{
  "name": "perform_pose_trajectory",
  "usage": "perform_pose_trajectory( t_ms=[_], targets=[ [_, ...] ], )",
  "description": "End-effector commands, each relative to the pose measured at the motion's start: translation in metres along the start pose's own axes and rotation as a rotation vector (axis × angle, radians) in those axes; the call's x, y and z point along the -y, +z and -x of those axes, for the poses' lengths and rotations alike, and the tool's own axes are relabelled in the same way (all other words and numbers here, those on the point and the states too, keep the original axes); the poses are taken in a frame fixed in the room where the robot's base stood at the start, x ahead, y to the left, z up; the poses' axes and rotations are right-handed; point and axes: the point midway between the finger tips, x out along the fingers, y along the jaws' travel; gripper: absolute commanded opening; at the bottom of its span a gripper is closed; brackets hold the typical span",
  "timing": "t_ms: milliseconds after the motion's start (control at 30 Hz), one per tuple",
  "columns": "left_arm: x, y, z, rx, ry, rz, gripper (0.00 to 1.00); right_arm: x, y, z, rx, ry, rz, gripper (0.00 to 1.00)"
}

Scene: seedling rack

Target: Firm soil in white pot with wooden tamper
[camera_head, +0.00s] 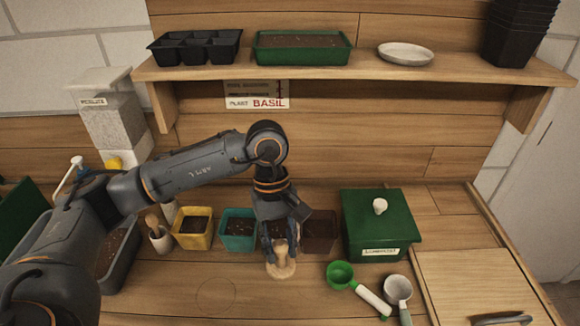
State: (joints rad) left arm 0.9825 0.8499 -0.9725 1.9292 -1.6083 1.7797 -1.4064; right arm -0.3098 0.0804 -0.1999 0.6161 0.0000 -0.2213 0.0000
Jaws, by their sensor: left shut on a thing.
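My left gripper (279,246) reaches down from above at the middle of the bench. It is shut on the pale wooden tamper (281,268), whose round end points down toward the front. The tamper appears in front of the row of pots; I cannot tell whether it touches anything below. A dark soil-filled pot behind the gripper, between the teal pot (239,243) and the brown pot (319,243), is mostly hidden. I cannot make out its colour, so I cannot tell whether it is the white pot. My right gripper is not in view.
A yellow pot (193,241) and a white cup with tools (161,243) stand left. A green lidded box (376,225) stands right. A green scoop (341,274) and a white scoop (397,289) lie front right. A shelf (365,71) overhangs.

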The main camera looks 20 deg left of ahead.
Motion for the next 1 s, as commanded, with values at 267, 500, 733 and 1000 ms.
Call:
perform_pose_trajectory(
  t_ms=[267,500,733,1000],
  targets=[
    [-0.02,-0.032,0.044,0.0,0.232,0.826,0.05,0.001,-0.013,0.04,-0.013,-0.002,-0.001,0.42],
    [-0.029,-0.062,0.076,-0.001,0.416,1.478,0.05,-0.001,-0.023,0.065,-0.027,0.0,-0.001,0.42],
    [-0.029,-0.087,0.099,-0.004,0.551,1.963,0.05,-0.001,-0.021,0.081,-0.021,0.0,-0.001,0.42],
    [-0.027,-0.099,0.105,-0.005,0.609,2.172,0.05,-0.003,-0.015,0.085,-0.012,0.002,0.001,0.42]
  ],
)
